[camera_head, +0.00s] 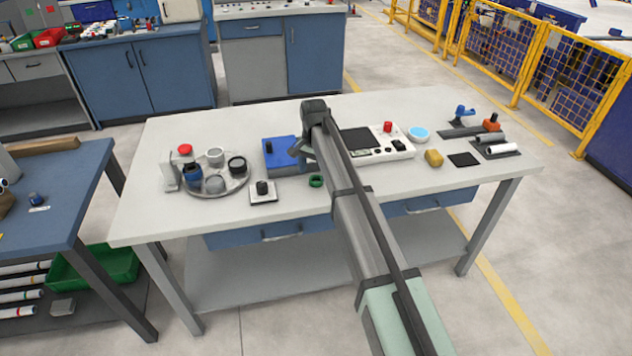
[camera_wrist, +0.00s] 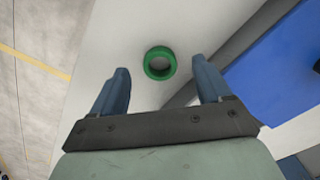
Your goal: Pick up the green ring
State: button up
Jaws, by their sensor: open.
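The green ring (camera_head: 316,181) lies flat on the white tabletop (camera_head: 290,210), in front of the blue box and left of my arm in the head view. My gripper (camera_wrist: 163,78) is open and empty. Its two dark blue fingers stand apart, and the ring appears beyond their tips, roughly between them. In the head view the end of my arm hides most of the gripper near the blue box, so its height over the table is hard to tell.
A blue box (camera_head: 285,157) stands just behind the ring. A small plate with a black knob (camera_head: 263,190) is to its left. A round tray (camera_head: 237,181) holding several pipe pieces stands farther left. A white control panel (camera_head: 397,147) lies right of my arm. The table's front strip is clear.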

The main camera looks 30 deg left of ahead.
aim_at(315, 176)
notch_tip(315, 176, down, 3)
jog(key=shift+w+f, duration=0.15)
jog(key=shift+c, duration=0.2)
jog(key=c, duration=1.1)
